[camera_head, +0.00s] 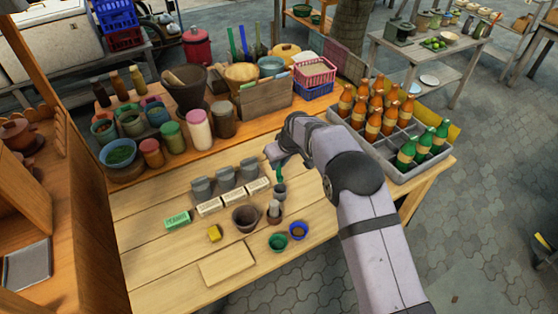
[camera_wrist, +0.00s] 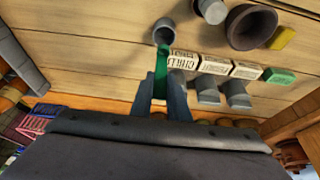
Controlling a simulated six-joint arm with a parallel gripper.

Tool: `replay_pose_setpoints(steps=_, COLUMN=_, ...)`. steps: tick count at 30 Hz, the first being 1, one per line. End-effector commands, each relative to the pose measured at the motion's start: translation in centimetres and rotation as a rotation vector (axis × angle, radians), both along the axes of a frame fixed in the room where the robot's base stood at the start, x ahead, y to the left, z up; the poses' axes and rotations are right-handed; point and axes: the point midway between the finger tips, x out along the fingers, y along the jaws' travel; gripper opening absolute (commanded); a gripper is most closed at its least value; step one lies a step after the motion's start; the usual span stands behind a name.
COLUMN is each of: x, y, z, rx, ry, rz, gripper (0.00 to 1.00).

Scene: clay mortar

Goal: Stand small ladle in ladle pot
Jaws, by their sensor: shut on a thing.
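The small ladle (camera_wrist: 161,68) is green and sits between the two fingers of my gripper (camera_wrist: 164,92). In the head view the green ladle (camera_head: 281,176) hangs below my gripper (camera_head: 274,155), which is partly hidden by my arm. A small grey pot (camera_head: 280,191), likely the ladle pot, stands on the table right under it. In the wrist view the ladle's far end overlaps the rim of this grey pot (camera_wrist: 166,33). I cannot tell whether the end is inside the pot or just above it.
A brown mortar (camera_head: 245,219) and a grey cup (camera_head: 273,211) stand nearby. Grey jars (camera_head: 224,178) with label blocks (camera_head: 209,206) stand left. A bottle crate (camera_head: 405,172) is right.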

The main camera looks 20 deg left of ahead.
Motion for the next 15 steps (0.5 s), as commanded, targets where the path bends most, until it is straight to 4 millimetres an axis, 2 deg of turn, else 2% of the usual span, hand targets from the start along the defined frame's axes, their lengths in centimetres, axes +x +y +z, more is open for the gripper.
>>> replay_pose_setpoints(steps=15, x=0.0, y=0.0, z=-4.1, rx=0.001, ry=-0.001, rz=0.000, gripper=0.00)
